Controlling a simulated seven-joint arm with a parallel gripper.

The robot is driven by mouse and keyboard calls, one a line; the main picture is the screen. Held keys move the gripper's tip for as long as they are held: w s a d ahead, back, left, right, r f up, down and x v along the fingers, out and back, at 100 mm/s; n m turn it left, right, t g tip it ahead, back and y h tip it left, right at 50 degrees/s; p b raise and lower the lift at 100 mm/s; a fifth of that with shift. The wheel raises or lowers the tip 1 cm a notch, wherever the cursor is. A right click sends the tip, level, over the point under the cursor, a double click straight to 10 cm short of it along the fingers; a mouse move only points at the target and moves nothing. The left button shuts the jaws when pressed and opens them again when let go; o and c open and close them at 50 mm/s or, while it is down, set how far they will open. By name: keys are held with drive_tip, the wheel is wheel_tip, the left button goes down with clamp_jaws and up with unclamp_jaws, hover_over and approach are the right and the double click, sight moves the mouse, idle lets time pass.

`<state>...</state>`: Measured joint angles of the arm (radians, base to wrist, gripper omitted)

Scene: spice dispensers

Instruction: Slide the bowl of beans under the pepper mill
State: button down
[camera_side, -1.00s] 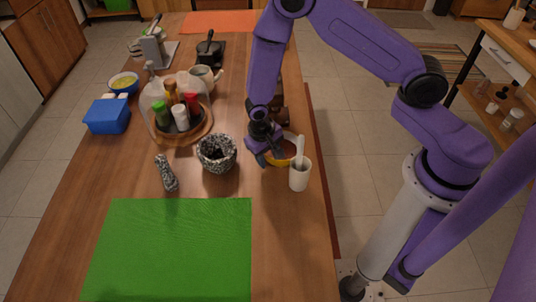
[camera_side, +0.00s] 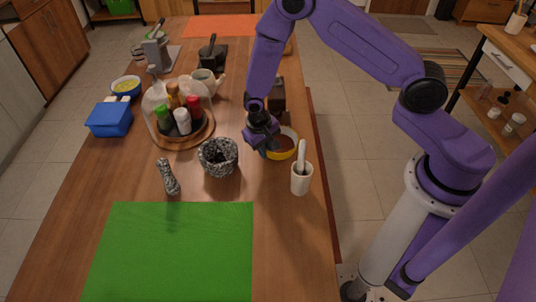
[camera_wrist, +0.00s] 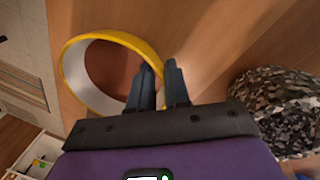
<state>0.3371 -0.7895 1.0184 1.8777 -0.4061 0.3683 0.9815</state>
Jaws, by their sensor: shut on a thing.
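The bowl of beans (camera_side: 287,146) has a yellow rim and a reddish-brown inside; it sits at the table's right edge. It also shows in the wrist view (camera_wrist: 75,75), where its contents look smooth and brown. My gripper (camera_side: 262,143) is shut on the bowl's near-left rim. In the wrist view my fingers (camera_wrist: 160,82) straddle the rim, one inside and one outside. A dark brown block-like object (camera_side: 278,93), possibly the pepper mill, stands behind the bowl, partly hidden by my arm.
A white cup with a utensil (camera_side: 301,182) stands just in front of the bowl. A speckled mortar (camera_side: 218,160) is to its left, with a pestle (camera_side: 168,177) beyond. A domed spice rack (camera_side: 180,120) stands further back. The green mat area (camera_side: 170,250) is clear.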

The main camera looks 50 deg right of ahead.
drive_tip(key=shift+w+d, duration=0.3)
drive_tip(key=shift+w, duration=0.25)
drive_tip(key=shift+w+d, duration=0.25)
drive_tip(key=shift+w, duration=0.25)
drive_tip(key=c, duration=1)
unclamp_jaws()
wheel_tip(320, 180, up, 17)
drive_tip(key=a, duration=0.3)
drive_tip(key=shift+w, duration=0.15)
